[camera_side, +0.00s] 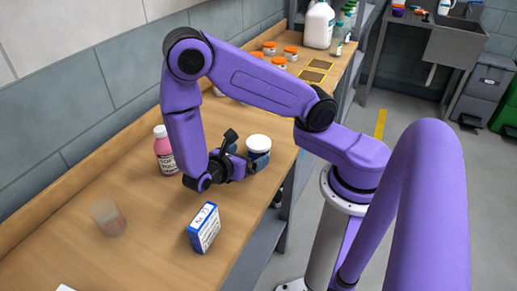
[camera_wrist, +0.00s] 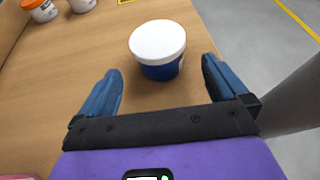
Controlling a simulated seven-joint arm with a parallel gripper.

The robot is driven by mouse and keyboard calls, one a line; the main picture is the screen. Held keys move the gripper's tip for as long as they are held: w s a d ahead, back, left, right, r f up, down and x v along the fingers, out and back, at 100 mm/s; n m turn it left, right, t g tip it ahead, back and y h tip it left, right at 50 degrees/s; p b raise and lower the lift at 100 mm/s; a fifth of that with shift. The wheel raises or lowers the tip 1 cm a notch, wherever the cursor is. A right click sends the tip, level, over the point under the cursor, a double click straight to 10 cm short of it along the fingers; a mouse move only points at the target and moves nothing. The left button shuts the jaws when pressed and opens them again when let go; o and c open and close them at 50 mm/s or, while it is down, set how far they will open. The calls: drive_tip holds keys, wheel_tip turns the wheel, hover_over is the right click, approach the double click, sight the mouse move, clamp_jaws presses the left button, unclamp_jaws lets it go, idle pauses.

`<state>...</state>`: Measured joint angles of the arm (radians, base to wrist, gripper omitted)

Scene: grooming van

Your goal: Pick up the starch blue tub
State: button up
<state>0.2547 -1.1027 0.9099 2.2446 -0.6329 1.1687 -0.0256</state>
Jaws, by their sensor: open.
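The starch blue tub (camera_wrist: 163,70) has a white lid and a dark blue body. It stands upright on the wooden bench. In the wrist view it sits just ahead of my gripper (camera_wrist: 163,82), roughly centred between the two blue fingers. My gripper is open and nothing is held in it. In the side view the tub (camera_side: 259,144) shows mostly as a white lid, with my gripper (camera_side: 245,155) close beside it and a finger covering part of its lower body. I cannot tell whether a finger touches it.
A pink bottle (camera_side: 164,151) stands behind my gripper near the wall. A blue and white box (camera_side: 204,228) and a translucent cup (camera_side: 108,217) are on the near bench. Several orange-lidded jars (camera_side: 290,53) and a large white jug (camera_side: 319,25) stand at the far end.

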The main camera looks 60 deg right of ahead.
sight(253, 154)
drive_tip(key=shift+f+x, duration=0.1)
drive_tip(key=shift+x, duration=1.25)
drive_tip(key=shift+f+x, duration=0.15)
drive_tip(key=shift+x, duration=1.2)
drive_tip(key=shift+a, duration=0.1)
drive_tip(key=c, duration=1.2)
